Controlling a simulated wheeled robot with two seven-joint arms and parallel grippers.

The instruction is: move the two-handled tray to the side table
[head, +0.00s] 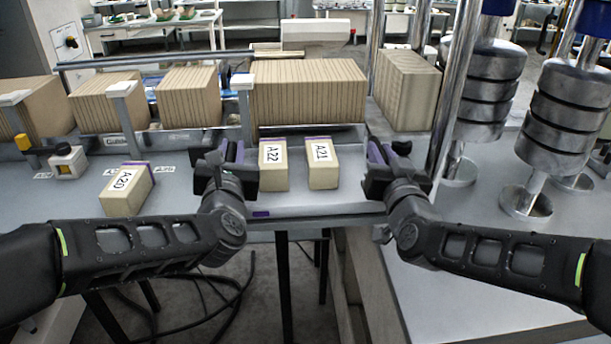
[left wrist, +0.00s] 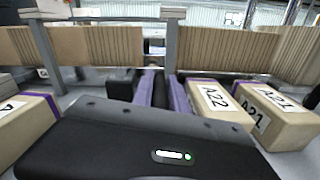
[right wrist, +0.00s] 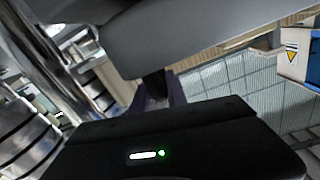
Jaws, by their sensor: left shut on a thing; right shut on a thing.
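The grey tray (head: 325,203) lies between my two grippers in the head view, with a box marked A22 (head: 273,178) and a box marked A21 (head: 322,177) on it. Both boxes also show in the left wrist view. My left gripper (head: 236,158) is shut at the tray's left end, and my right gripper (head: 376,157) is shut at its right end. The handles are mostly hidden by the fingers. Whether the tray is lifted off the surface cannot be told. A pale grey table top (head: 470,300) lies at the lower right.
A box marked A20 (head: 127,192) stands left of my left gripper. Rows of brown cartons (head: 308,92) stand behind the tray. Metal posts and stacked dark weights (head: 487,90) stand at the right. The front of the right table top is clear.

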